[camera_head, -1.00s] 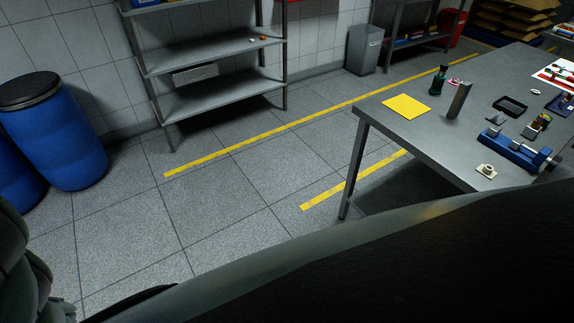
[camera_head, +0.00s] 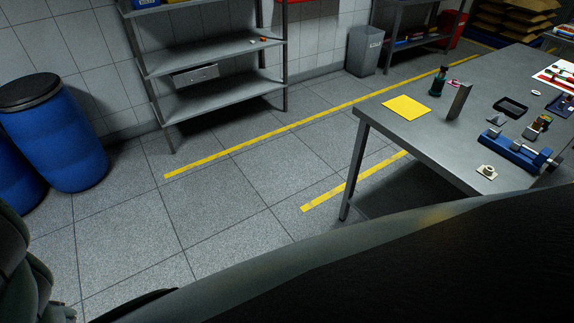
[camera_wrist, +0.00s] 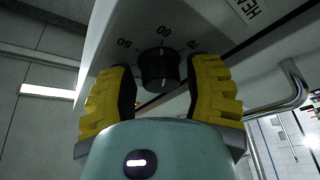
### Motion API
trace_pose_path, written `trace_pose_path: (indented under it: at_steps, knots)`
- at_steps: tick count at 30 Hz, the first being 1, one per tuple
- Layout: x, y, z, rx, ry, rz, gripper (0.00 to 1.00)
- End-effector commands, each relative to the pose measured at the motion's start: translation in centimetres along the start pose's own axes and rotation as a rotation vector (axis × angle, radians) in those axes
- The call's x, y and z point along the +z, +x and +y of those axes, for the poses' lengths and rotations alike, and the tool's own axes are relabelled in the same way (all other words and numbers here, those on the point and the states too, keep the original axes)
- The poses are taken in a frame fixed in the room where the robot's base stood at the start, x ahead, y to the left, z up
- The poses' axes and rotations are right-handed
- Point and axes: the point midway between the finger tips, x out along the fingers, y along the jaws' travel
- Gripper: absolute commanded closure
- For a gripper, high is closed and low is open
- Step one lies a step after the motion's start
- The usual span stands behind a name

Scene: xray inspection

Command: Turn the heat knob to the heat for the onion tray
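The heat knob (camera_wrist: 157,66), dark and round with a pale mark, sits on a light panel (camera_wrist: 107,36) in the wrist view. The numbers 50, 60 and 70 are printed around it, with 60 at the top of the picture. A label (camera_wrist: 250,9) beginning "HE" is cut off at the upper right. My gripper (camera_wrist: 162,68) has yellow ribbed fingers with dark inner pads. The fingers stand apart on either side of the knob, with a visible gap on each side. I cannot make out an onion tray or any heat setting for it.
A metal handle (camera_wrist: 283,96) curves out to the right of the knob. In the head view, a steel table (camera_head: 425,143) holds a yellow sheet (camera_head: 407,108), a blue vise (camera_head: 513,150) and small items. Shelves (camera_head: 210,98) and blue barrels (camera_head: 65,140) stand left; the floor between is clear.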

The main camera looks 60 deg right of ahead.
Motion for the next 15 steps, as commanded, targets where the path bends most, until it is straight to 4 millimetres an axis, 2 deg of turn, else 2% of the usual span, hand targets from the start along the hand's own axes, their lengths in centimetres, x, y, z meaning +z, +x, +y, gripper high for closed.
trace_pose_path:
  at_steps: [5,8,15]
  knots:
    - [0.1,-0.2,0.0,0.000,0.000,-0.002,0.50]
    - [0.1,-1.1,0.0,0.000,0.000,-0.004,0.50]
    - [0.2,-5.7,0.0,0.001,0.000,-0.008,0.50]
